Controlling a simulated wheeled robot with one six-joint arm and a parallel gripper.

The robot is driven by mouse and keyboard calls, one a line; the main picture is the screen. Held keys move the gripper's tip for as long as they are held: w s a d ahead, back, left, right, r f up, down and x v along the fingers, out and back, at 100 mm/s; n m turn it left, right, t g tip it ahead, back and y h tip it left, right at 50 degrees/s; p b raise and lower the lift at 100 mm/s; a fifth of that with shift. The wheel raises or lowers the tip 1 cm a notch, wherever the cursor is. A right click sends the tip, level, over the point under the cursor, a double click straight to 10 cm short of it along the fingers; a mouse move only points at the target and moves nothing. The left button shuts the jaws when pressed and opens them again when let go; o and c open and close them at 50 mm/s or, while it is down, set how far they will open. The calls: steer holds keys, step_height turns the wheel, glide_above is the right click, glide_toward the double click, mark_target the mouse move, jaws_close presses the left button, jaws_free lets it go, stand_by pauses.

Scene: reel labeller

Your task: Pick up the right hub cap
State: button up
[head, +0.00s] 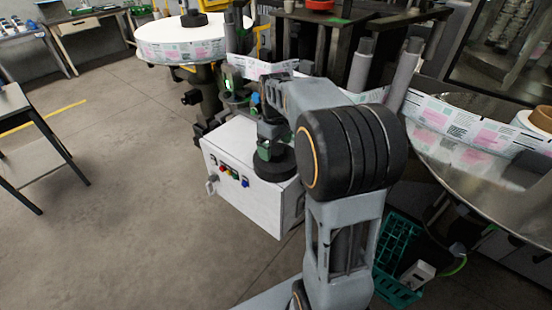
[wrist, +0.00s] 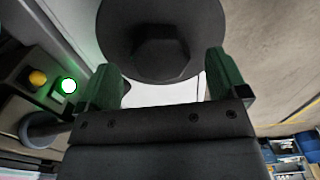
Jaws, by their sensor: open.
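A black round hub cap (head: 276,166) with a raised knob lies on top of the white control box; I take it as the right one, since the other black cap (head: 193,18) sits on the left reel. In the wrist view the hub cap (wrist: 160,22) fills the top middle, its faceted knob facing my camera. My gripper (head: 268,150) is above the cap, pointing down. In the wrist view its two green fingers (wrist: 164,66) are apart, on either side of the knob. Whether they touch it I cannot tell.
The white box (head: 240,180) has coloured buttons on its front. A large metal disc (head: 470,180) with a label web is at right, with a teal crate (head: 398,255) below it. The left reel (head: 190,42) stands behind. The floor at left is mostly clear.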

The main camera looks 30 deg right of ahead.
steer(key=shift+f, duration=0.75)
steer(key=c, duration=1.2)
steer(key=shift+r, duration=0.1)
